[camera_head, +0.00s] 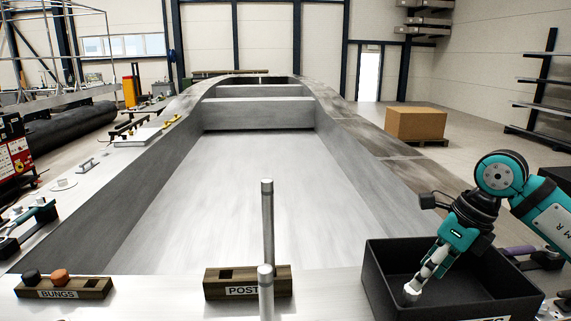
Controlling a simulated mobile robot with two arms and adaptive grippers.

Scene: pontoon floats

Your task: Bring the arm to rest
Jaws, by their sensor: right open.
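My right gripper (425,277) reaches down from the right into a black open bin (377,283). Its jaws are open. A small light grey piece (411,293) shows at the fingertips; I cannot tell whether it is part of the gripper or a thing in the bin. My right arm (550,215) comes in from the right edge, with its teal joint above the bin. My left gripper is not in view.
A wooden block labelled POST (217,285) has a grey post (267,215) rising at it; another post (265,295) stands nearer. A BUNGS block (90,290) holds a black bung (31,277) and an orange bung (60,277). The long grey trough (240,190) is clear.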

